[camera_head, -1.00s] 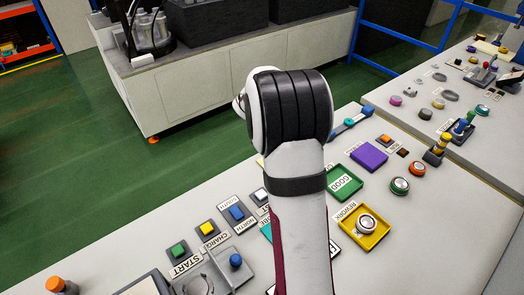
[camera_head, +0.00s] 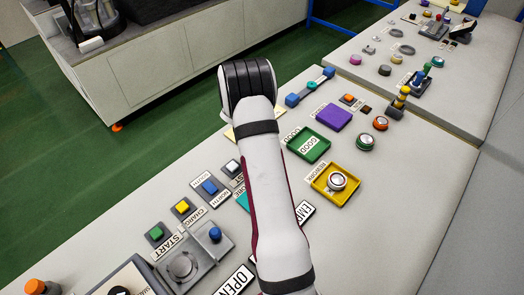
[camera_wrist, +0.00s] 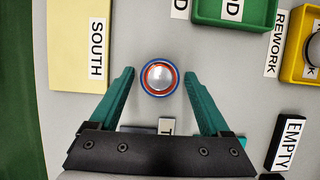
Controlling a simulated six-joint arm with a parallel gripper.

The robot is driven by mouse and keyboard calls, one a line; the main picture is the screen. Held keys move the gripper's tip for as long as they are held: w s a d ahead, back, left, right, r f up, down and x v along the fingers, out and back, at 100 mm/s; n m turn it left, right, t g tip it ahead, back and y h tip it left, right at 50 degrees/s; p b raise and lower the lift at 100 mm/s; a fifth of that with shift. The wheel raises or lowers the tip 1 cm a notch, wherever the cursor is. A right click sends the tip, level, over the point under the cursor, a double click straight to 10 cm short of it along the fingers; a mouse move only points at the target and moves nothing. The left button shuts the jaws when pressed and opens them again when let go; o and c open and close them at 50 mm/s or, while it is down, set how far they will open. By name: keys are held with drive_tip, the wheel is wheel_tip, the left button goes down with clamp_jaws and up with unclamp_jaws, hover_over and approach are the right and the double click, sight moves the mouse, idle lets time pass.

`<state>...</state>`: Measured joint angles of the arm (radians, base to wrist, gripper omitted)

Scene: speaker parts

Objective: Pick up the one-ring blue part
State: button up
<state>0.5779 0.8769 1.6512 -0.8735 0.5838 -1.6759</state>
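A round part (camera_wrist: 160,77) with a silver centre, a red band and a blue outer rim lies on the grey table in the wrist view. My gripper (camera_wrist: 159,74) is open, with its two teal fingers on either side of this part. There is a visible gap between each fingertip and the part. In the head view my arm hides the gripper and this part. Other round parts there are a green-rimmed one (camera_head: 365,142), an orange-red-rimmed one (camera_head: 380,123) and a silver one (camera_head: 337,181) in the yellow REWORK tray (camera_head: 319,186).
The pale yellow SOUTH pad (camera_wrist: 70,45) lies left of my gripper. The green GOOD tray (camera_wrist: 232,20) is at the upper right, and the black EMPTY block (camera_wrist: 287,142) at the lower right. A purple pad (camera_head: 334,118) and several coloured buttons stand around the arm.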

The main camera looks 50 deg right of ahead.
clamp_jaws()
drive_tip(key=shift+r, duration=0.1)
